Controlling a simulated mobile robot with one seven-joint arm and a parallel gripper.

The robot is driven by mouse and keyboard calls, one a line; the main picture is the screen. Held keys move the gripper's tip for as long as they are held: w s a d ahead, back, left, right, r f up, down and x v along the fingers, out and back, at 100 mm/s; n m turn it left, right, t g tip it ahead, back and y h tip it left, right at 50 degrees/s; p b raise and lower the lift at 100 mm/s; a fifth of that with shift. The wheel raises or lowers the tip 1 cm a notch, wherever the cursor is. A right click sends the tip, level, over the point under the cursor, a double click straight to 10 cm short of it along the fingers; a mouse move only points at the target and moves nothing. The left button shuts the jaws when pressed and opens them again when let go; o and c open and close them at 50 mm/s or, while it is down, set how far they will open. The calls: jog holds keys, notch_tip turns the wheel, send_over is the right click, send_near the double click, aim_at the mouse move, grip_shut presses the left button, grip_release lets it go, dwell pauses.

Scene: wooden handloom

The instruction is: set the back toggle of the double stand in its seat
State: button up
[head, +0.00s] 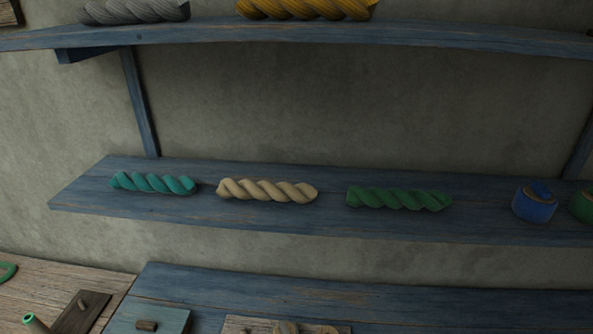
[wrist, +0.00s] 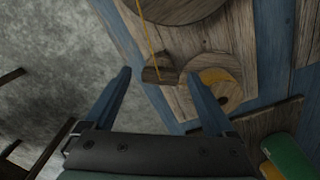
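In the wrist view a small dark wooden block, which looks like a toggle (wrist: 160,75), is at the end of a taut yellow cord (wrist: 146,38). It lies over or against a pale wooden board (wrist: 190,103), which may be part of the double stand. Beside it is a round wooden piece (wrist: 228,94) with a yellow patch and a small hole. My gripper (wrist: 158,76) is open, its two blue fingers apart, with the toggle seen between their tips. I cannot tell its distance from the toggle. No seat is clearly identifiable. The head view does not show my gripper.
In the head view a blue shelf (head: 330,222) holds teal (head: 153,183), cream (head: 267,190) and green (head: 399,198) skeins and a blue spool (head: 535,204). Below, a blue table (head: 400,296) carries boards, cut off by the frame. A green cylinder (wrist: 286,157) lies right in the wrist view.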

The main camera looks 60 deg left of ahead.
jog(key=shift+r, duration=0.15)
notch_tip(320, 180, up, 13)
jog(key=shift+b, duration=0.3)
dwell(0.3)
dwell(0.4)
